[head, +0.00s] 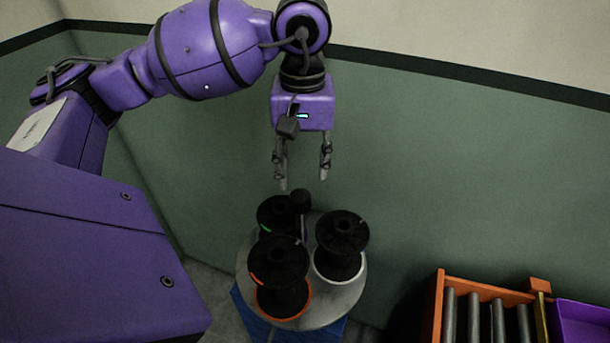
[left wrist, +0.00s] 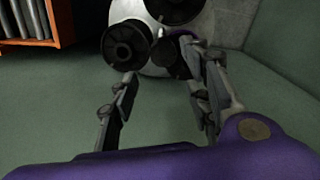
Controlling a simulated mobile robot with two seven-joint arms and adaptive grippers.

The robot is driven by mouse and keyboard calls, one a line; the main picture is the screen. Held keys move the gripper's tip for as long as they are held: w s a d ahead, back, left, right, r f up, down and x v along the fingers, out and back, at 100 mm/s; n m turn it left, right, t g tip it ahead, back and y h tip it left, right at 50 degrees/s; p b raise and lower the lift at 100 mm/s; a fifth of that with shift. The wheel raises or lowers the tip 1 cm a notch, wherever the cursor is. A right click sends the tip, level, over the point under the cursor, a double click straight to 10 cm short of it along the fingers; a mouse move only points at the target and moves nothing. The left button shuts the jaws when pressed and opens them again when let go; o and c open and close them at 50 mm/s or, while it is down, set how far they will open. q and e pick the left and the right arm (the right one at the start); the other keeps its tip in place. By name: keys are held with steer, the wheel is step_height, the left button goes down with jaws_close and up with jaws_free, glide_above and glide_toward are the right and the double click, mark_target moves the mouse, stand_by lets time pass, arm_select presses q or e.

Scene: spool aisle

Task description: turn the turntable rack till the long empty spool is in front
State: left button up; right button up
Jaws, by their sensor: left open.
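The turntable rack (head: 330,306) is a round light grey disc low in the head view, on a blue base. Several things stand on it: a black spool with an orange lower rim (head: 278,262) at the front left, a black spool with a white lower rim (head: 342,236) at the right, and a black spool with a green mark (head: 274,213) at the back left. A dark knob on a post (head: 300,200) rises near the back. I cannot tell which spool is the long one. My left gripper (head: 304,182) is open and empty above the knob, its fingers pointing down.
An orange rack with grey rollers (head: 485,315) stands at the lower right, with a purple bin (head: 580,322) beside it. A green and cream wall (head: 450,170) stands close behind the turntable. Floor between the turntable and the orange rack looks free.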

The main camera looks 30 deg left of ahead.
mark_target(303, 195)
arm_select(q)
steer(key=shift+w+a+f, duration=0.1)
steer(key=shift+f, duration=0.15)
steer(key=f, duration=0.3)
steer(key=shift+s+d+f, duration=0.15)
steer(key=shift+s+d, duration=0.1)
steer(key=shift+s, duration=0.15)
step_height(303, 195, down, 2)
steer(key=shift+w+f+p, duration=0.1)
steer(key=shift+f+p, duration=0.1)
steer(key=shift+p, duration=0.15)
steer(key=shift+f, duration=0.6)
arm_select(e)
steer(key=shift+s+d+r, duration=0.15)
steer(key=shift+s+r, duration=0.05)
steer(key=shift+s, duration=0.2)
arm_select(q)
steer(key=shift+a, duration=0.1)
steer(key=c, duration=1.1)
jaws_close()
